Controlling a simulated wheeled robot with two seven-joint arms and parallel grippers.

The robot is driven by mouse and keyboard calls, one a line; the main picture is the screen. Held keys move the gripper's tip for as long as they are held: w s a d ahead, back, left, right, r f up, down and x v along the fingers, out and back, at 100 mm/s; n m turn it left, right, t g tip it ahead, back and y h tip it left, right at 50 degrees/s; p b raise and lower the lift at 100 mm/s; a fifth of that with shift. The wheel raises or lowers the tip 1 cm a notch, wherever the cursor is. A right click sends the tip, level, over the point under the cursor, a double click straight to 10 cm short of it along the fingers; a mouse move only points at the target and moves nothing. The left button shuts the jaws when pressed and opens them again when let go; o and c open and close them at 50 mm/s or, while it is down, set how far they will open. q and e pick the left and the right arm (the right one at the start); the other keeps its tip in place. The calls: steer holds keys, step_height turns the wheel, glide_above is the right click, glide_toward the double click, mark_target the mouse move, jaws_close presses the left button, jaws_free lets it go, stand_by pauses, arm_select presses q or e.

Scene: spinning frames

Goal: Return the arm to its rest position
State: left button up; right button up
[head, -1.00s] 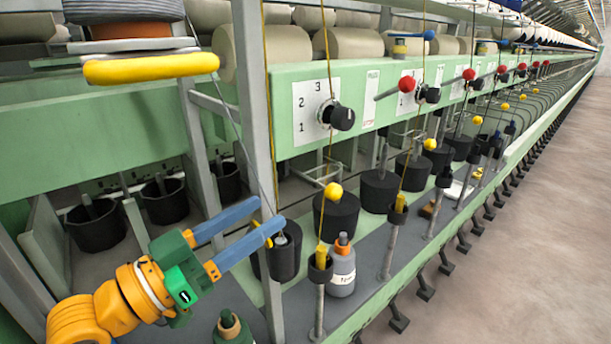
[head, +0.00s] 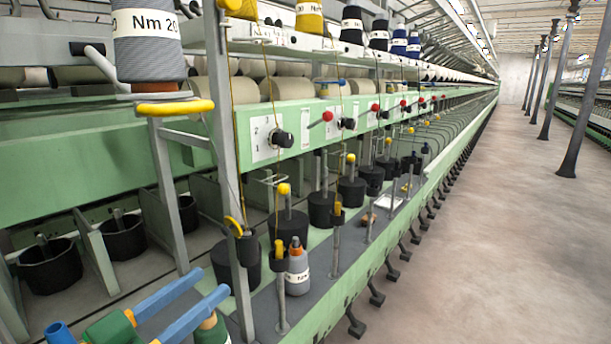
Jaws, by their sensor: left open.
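My left gripper (head: 184,308) is low at the lower left of the head view, with its two blue fingers apart and nothing between them. Its green and orange body is partly cut off by the bottom edge. The fingers are in front of the spinning frame's green lower rail, left of the grey upright post (head: 222,170). A green bottle (head: 211,331) is partly hidden behind the nearer finger. My right gripper is not in view.
A grey bottle (head: 297,268) stands on the dark shelf among black cylinders (head: 287,230) and thin posts. A grey yarn cone (head: 149,50) stands above a yellow bar (head: 175,108). The floor (head: 470,230) at right is clear.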

arm_select(q)
steer(key=s+a+f+n+g+y, duration=0.1)
steer(key=s+f+n+g+y, duration=0.2)
steer(key=f, duration=0.9)
steer(key=f+g+y, duration=0.3)
steer(key=f+y, duration=0.1)
steer(key=f, duration=0.8)
steer(key=s+a+f+n+g+y, duration=0.1)
steer(key=s+f+n+g+y, duration=0.15)
steer(key=s+f+g, duration=0.7)
steer(key=s+f+t+p, duration=0.2)
steer(key=s+f+p, duration=0.3)
steer(key=f, duration=1)
steer(key=s+a+f, duration=0.1)
steer(key=s+f, duration=0.2)
steer(key=s, duration=0.3)
steer(key=s+a+f+m+g+y+p, duration=0.1)
steer(key=s+f, duration=0.3)
steer(key=s, duration=0.2)
steer(key=shift+s+a, duration=0.25)
steer(key=shift+a, duration=0.05)
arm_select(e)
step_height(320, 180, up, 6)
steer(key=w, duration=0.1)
arm_select(q)
steer(key=shift+f, duration=0.1)
steer(key=shift+c, duration=0.2)
